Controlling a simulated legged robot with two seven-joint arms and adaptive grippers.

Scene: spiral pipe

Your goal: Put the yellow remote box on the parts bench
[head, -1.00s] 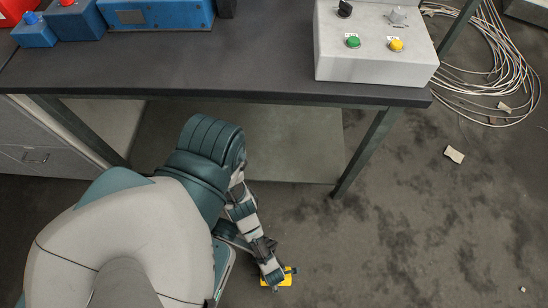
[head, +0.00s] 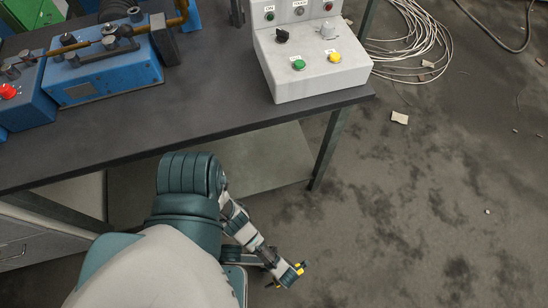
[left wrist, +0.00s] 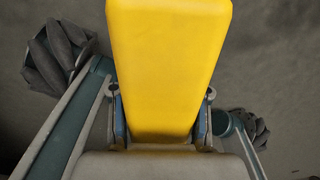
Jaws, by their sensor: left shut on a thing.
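The yellow remote box (left wrist: 168,65) fills the middle of the left wrist view, between the two fingers of my left gripper (left wrist: 160,125). In the head view my left gripper (head: 287,274) is low over the floor, in front of the bench and right of my arm. It is shut on the box; only small yellow parts of the box (head: 300,268) show there. A dark-topped bench (head: 200,122) stands ahead, higher than the gripper; I cannot tell if it is the parts bench. My right gripper is not in view.
On the bench are a grey control box (head: 315,70) with buttons and a blue machine (head: 105,80). The front strip of the top is bare. A bench leg (head: 328,150) stands at the right. Coiled cables (head: 415,40) lie on the floor behind; the right floor is mostly clear.

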